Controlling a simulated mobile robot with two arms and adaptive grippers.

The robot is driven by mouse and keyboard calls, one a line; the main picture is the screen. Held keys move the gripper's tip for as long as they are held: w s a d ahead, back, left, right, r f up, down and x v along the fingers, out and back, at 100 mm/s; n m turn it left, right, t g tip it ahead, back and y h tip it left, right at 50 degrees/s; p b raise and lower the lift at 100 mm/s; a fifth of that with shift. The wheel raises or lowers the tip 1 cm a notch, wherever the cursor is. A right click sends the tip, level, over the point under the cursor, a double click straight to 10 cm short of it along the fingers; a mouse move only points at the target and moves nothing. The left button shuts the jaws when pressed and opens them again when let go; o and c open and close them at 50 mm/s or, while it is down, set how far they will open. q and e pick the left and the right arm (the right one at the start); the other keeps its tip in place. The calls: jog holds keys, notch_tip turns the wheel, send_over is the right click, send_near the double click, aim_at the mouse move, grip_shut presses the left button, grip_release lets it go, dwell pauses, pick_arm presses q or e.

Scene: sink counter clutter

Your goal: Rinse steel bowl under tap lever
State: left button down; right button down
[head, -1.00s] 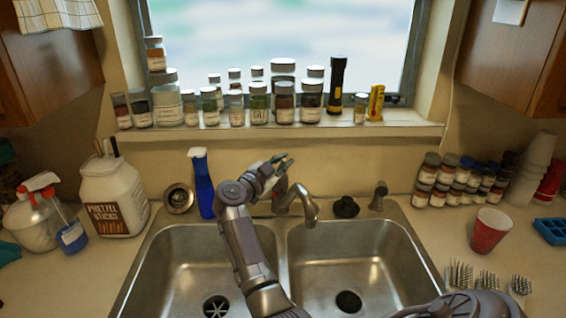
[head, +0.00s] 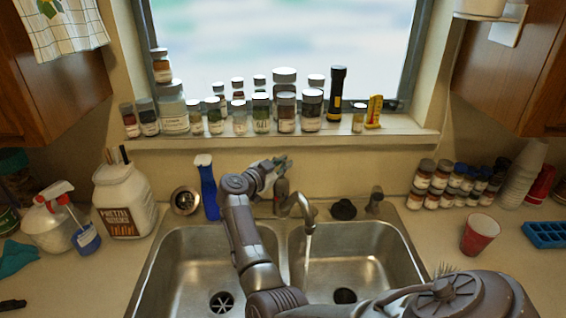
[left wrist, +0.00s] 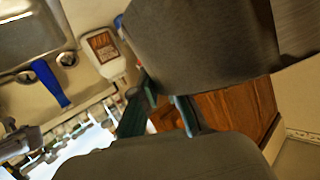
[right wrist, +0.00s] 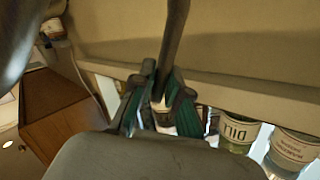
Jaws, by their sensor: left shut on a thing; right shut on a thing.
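The chrome tap (head: 298,200) stands behind the sink, and a thin stream of water (head: 307,250) falls from its spout into the right basin. My right arm reaches across the left basin, and my right gripper (head: 280,164) is at the tap lever. In the right wrist view its fingertips (right wrist: 155,100) are shut around the dark tap lever (right wrist: 173,45). My left gripper (left wrist: 165,115) shows only in the left wrist view, its fingers at a large dark grey surface that seems to be the steel bowl (left wrist: 200,45). The bowl is out of the head view.
The double sink (head: 215,245) has two empty-looking basins. A red cup (head: 480,235) and spice jars (head: 440,185) stand on the right. Jars and a flashlight (head: 336,95) line the sill.

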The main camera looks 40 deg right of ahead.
jog(key=c, duration=1.1)
grip_release()
jog(key=shift+c, duration=0.2)
jog(key=v, duration=0.7)
jog(key=shift+a, duration=0.2)
